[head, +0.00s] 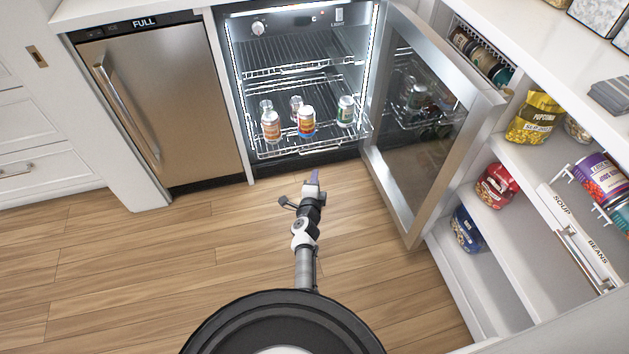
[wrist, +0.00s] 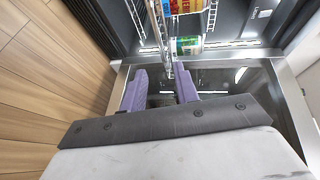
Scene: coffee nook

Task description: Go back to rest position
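My gripper (head: 313,178) is held out over the wood floor in front of the open drinks fridge (head: 300,75), below the level of its can shelf. In the wrist view my gripper (wrist: 159,82) shows two purple fingers standing apart with nothing held between them. Several cans (head: 306,122) stand on the fridge's lower wire rack. A green-labelled can (wrist: 187,45) shows beyond the fingers in the wrist view. The glass fridge door (head: 420,120) stands wide open to the right of my arm.
A closed steel appliance (head: 165,105) marked FULL stands left of the fridge. Open shelves on the right hold a popcorn bag (head: 534,118), a red container (head: 496,187), a blue container (head: 466,229) and cans. The wood floor (head: 130,265) on the left is clear.

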